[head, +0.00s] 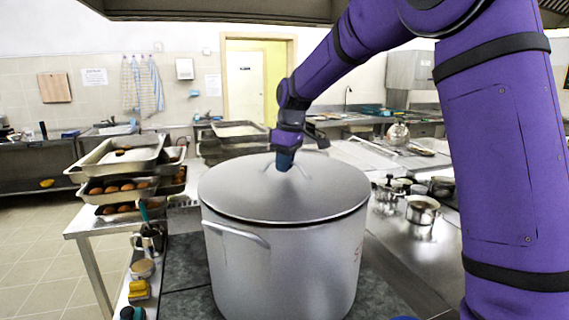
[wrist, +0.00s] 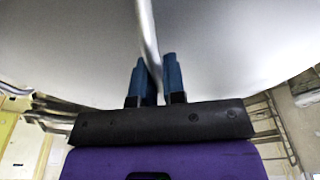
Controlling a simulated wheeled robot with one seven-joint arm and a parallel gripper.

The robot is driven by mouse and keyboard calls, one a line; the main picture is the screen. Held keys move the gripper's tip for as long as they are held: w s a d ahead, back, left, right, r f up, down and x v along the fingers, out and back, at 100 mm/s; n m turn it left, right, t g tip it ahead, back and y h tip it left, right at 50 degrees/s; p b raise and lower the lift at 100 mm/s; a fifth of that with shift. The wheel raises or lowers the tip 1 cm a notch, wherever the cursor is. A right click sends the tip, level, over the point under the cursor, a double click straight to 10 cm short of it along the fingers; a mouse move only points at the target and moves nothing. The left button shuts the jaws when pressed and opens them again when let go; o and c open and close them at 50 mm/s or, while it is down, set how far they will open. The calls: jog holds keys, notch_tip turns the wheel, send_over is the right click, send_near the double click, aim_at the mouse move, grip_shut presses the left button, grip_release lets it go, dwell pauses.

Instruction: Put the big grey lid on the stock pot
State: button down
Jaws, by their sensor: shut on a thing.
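The big grey lid (head: 240,190) lies level over the mouth of the stock pot (head: 285,265), lined up with its rim. I cannot tell whether it rests fully on the rim or sits just above it. My gripper (head: 284,163) is at the lid's centre, with its blue fingers shut on the lid handle. In the wrist view, the thin metal handle (wrist: 148,35) runs between the fingertips of my gripper (wrist: 155,75), with the pale lid surface (wrist: 70,50) filling the view. The pot's inside is hidden.
The pot stands on a dark counter top (head: 185,300). Stacked trays with brown food (head: 122,187) stand at the left. Small pots (head: 422,210) are on the steel counter at the right. A yellow sponge-like item (head: 139,290) lies at the front left.

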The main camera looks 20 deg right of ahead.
jog(key=shift+f, duration=0.35)
dwell(0.5)
jog(key=c, duration=1.1)
grip_release()
